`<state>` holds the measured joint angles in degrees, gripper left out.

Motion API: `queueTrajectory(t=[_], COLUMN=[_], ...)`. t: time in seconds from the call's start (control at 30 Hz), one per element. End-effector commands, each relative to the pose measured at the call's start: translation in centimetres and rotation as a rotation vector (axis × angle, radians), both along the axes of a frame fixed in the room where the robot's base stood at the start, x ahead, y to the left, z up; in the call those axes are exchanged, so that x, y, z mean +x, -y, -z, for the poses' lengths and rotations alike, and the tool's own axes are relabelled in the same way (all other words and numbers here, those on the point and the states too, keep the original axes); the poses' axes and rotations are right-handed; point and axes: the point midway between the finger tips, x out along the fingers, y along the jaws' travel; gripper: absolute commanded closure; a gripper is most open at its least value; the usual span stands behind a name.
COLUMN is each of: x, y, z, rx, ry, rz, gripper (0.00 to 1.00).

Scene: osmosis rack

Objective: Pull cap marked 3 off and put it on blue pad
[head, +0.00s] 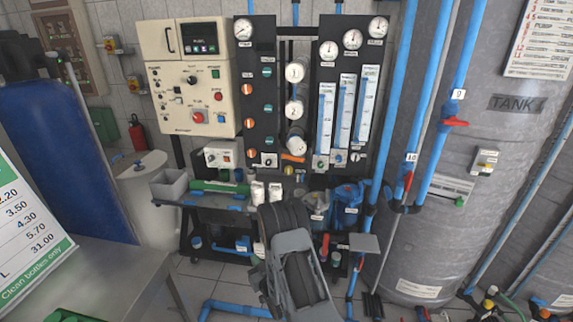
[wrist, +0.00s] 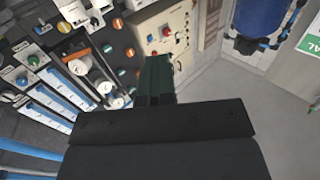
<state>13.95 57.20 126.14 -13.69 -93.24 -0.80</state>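Three round white caps stand in a column on the rack in the head view. The upper two read 1 and 2; the lowest, cap 3 (head: 296,145), has a mark too small to read. White round caps also show at left in the wrist view, with unreadable numbers. My gripper (wrist: 155,68) shows there as dark green fingers close together, with no gap or held object visible. It is apart from the caps, over open space in front of the rack. In the head view its fingers cannot be made out behind my folded arm. I cannot clearly identify a blue pad.
A cream control box (head: 190,75) is left of the caps, and flow tubes (head: 344,110) and gauges are right. A bench (head: 200,200) below holds a grey bin (head: 170,184) and white bottles. Blue pipes and a large tank (head: 480,160) stand at right. A metal table (head: 100,275) is front left.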

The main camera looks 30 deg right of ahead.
Motion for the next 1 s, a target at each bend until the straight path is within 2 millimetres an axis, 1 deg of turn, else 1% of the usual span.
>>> queueTrajectory(t=[0.03, 0.2, 0.27, 0.3, 0.57, 0.67, 0.8, 1.0], x=[0.0, 0.0, 0.1, -0.3, -2.2, -3.1, -4.1, -5.7], y=[0.0, -0.1, -0.2, 1.0, 5.9, 7.9, 10.8, 14.6], z=[-2.0, -4.6, -3.9, -4.2, -6.5, -7.5, -8.8, -10.2], rx=[0.000, 0.000, -0.036, -0.056, -0.234, -0.336, -0.517, -0.771], ry=[0.000, 0.000, -0.049, -0.077, -0.303, -0.423, -0.625, -0.890], rz=[0.000, -0.003, -0.003, -0.003, -0.064, -0.091, -0.134, -0.183], gripper=[1.00, 1.00, 1.00, 1.00, 1.00, 1.00, 1.00, 1.00])
